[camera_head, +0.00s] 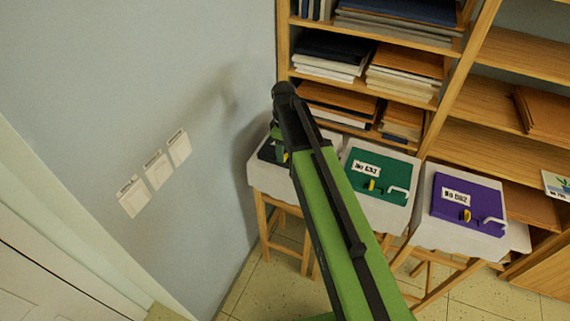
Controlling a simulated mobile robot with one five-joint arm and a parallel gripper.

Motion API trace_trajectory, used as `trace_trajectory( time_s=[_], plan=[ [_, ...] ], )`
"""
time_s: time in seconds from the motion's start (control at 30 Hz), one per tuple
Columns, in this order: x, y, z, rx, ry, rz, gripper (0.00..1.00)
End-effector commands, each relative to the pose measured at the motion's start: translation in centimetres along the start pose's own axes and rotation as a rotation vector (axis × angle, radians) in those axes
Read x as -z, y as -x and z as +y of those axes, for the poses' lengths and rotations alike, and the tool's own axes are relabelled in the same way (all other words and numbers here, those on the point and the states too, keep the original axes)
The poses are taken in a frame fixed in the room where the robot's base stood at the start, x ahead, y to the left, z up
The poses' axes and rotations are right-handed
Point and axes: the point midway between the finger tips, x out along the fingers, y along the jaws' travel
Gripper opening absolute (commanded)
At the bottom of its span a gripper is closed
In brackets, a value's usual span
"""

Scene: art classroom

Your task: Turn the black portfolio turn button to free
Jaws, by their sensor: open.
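The black portfolio (267,152) lies on a white-covered stand beside the wall, left of the green portfolio. My arm covers much of it. A small yellow piece (285,157), which looks like its turn button, shows at the arm's edge; its angle cannot be made out. My gripper (278,138) shows only in part below the arm's elbow, over or near the black portfolio. Its jaws are open, but the fingertips are mostly hidden. I cannot tell whether they touch the button.
A green portfolio (380,172) and a purple portfolio (466,200), each with a label, yellow button and white handle, lie on stands to the right. Wooden shelves (490,144) with stacked boards stand behind. The wall with switches (158,170) is close on the left.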

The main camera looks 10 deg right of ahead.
Motion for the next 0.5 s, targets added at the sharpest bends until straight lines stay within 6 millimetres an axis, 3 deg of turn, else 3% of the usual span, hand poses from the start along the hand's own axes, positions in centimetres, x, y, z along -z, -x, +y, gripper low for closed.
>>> trace_trajectory(
  time_s=[0.03,0.1,0.37,0.5],
  plan=[
    [-0.01,-1.50,0.01,0.000,0.000,0.000,0.49],
    [-0.02,-1.91,0.02,0.000,0.000,0.000,0.49],
    [-0.04,-1.74,0.03,0.000,-0.001,0.000,0.49],
    [-0.06,-1.74,0.04,0.000,-0.001,0.000,0.35]
  ],
)
